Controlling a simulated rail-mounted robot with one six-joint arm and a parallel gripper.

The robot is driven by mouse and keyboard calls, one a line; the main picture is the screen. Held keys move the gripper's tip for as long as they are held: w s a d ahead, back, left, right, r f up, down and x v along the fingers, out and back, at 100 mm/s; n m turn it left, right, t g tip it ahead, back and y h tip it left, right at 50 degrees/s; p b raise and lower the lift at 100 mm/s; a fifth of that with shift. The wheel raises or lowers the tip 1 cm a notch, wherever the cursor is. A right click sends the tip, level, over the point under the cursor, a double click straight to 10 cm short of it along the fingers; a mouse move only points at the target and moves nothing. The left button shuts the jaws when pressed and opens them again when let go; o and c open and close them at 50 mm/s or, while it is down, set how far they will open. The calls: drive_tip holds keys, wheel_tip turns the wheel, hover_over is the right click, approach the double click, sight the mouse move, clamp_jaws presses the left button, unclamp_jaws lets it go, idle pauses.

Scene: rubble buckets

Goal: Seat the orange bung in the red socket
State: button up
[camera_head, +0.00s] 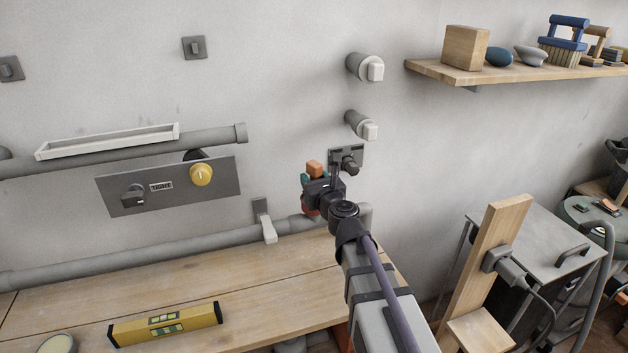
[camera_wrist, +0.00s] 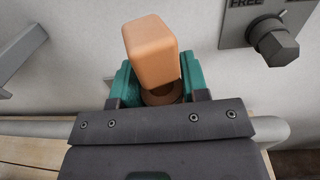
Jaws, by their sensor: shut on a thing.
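The orange bung (camera_wrist: 150,48) stands up between the teal fingers of my gripper (camera_wrist: 158,80) in the wrist view, its block-shaped head above them. A round brown part shows below the head; I cannot tell whether it belongs to the bung or to the socket. In the head view the bung (camera_head: 314,168) shows as a small orange block at my gripper (camera_head: 313,180), in front of the wall. A red piece (camera_head: 309,209), perhaps the red socket, shows just below the gripper and is mostly hidden. Whether the bung touches it is hidden.
A grey plate with a dark knob (camera_wrist: 275,42) is close on the right. A pipe (camera_head: 180,252) with a lever (camera_head: 267,228) runs along the wall above the wooden bench (camera_head: 250,290). A yellow level (camera_head: 165,325) lies on the bench. A wooden shelf (camera_head: 440,72) is upper right.

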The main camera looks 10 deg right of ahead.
drive_tip(key=shift+f, duration=0.15)
drive_tip(key=shift+f+b, duration=0.45)
drive_tip(key=shift+b, duration=0.15)
drive_tip(key=shift+r+p, duration=0.7)
drive_tip(key=shift+p, duration=0.05)
drive_tip(key=shift+f, duration=0.15)
drive_tip(key=shift+f+b, duration=0.55)
drive_tip(key=shift+b, duration=0.2)
drive_tip(key=shift+r+p, duration=0.7)
drive_tip(key=shift+p, duration=0.05)
